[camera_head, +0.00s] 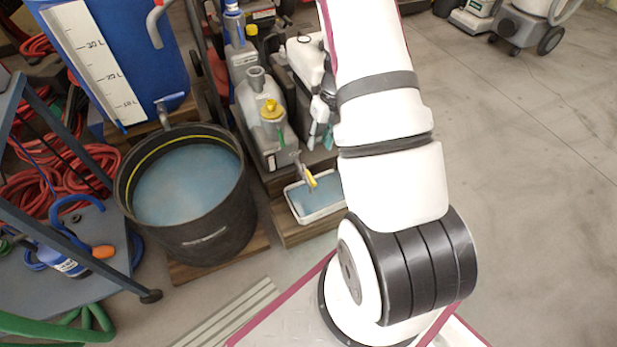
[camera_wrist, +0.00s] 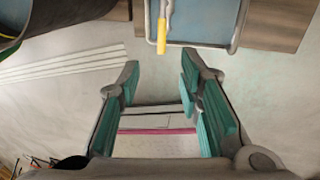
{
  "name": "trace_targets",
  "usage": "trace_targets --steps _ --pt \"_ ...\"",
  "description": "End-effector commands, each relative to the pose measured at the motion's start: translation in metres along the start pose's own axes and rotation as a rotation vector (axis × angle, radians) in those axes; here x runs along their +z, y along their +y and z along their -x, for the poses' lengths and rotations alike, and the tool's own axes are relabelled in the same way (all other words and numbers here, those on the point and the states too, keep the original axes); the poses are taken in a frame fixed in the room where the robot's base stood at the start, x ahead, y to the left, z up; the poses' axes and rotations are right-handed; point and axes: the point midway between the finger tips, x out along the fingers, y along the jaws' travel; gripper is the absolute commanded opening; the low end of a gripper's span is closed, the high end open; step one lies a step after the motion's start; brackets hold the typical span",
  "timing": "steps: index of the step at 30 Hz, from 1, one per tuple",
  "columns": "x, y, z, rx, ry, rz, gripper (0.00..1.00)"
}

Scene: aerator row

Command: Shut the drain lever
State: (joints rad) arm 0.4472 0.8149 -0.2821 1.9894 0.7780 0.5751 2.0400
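A small lever with a yellow grip (camera_head: 310,179) shows in the head view on a tap at the foot of a grey tank (camera_head: 262,115), above a shallow white-rimmed tray (camera_head: 291,196) holding blue-grey liquid. In the wrist view the yellow grip (camera_wrist: 161,38) hangs at top centre over the tray's rim, beyond my fingers. My gripper (camera_head: 321,140) is in the upper middle of the head view, above and beyond the tray, partly hidden by my arm. In the wrist view my gripper (camera_wrist: 162,82) has its teal-padded fingers wide apart, with nothing between them. They are apart from the lever.
A blue barrel (camera_head: 150,50) has a tap with a blue lever (camera_head: 170,98) above a round black tub (camera_head: 200,235) of blue-grey liquid. A grey cart (camera_head: 75,250) and red hoses (camera_head: 40,195) are at left. Open floor (camera_head: 540,200) lies at right.

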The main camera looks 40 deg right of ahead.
Motion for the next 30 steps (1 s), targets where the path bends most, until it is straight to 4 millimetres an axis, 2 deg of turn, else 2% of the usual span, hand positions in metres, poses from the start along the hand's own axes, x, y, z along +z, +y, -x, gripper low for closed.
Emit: trace_targets --steps 5,8,21,25,30 --pt "-0.001 -0.005 -0.013 -0.006 0.002 -0.031 0.33" --pt "-0.001 -0.005 -0.028 -0.004 0.004 -0.03 0.33" --pt "-0.002 -0.005 -0.112 -0.004 0.003 -0.027 0.33" --pt "-0.001 -0.005 -0.129 -0.004 0.003 -0.026 0.33" --pt "-0.001 -0.005 -0.14 -0.004 0.002 -0.026 0.33"
